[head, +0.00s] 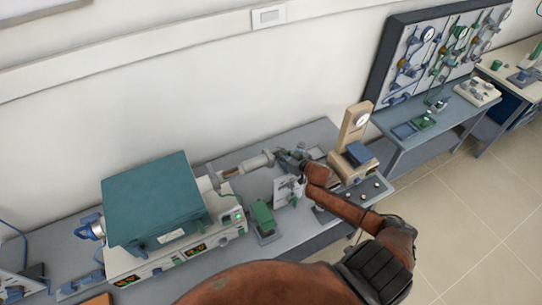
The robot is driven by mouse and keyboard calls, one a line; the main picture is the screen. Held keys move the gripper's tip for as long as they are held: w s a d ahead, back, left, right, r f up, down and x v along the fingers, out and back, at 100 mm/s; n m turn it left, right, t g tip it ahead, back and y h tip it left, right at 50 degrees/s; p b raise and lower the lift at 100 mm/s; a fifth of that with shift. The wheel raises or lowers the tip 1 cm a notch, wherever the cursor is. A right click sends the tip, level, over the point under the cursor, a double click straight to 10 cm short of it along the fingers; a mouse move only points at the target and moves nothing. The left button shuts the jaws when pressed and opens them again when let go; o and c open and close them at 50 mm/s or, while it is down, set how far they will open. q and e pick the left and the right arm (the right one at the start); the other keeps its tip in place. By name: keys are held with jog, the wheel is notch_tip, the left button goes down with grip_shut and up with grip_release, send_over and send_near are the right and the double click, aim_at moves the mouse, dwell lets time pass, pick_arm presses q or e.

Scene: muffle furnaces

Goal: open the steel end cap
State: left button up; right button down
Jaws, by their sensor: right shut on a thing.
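The tube furnace (152,203) has a teal top and a white front, and stands on the grey bench. A pale tube (248,165) comes out of its right side. My right gripper (287,158) is at the right end of this tube, shut on the steel end cap there. The cap is small and mostly hidden by the gripper, so I cannot tell whether it is apart from the tube. A steel fitting with blue parts (93,228) shows at the furnace's left end. My left gripper is not in view.
A green block (263,215) and a white panel device (287,190) stand in front of the tube. A wooden stand with a gauge (354,128) is close to the right of my gripper. A board with gauges (435,50) stands behind the right bench.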

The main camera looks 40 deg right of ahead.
jog(key=shift+d, duration=0.35)
jog(key=c, duration=2)
grip_release()
jog(key=shift+o, duration=0.2)
jog(key=v, duration=1.2)
jog(key=shift+a, duration=0.1)
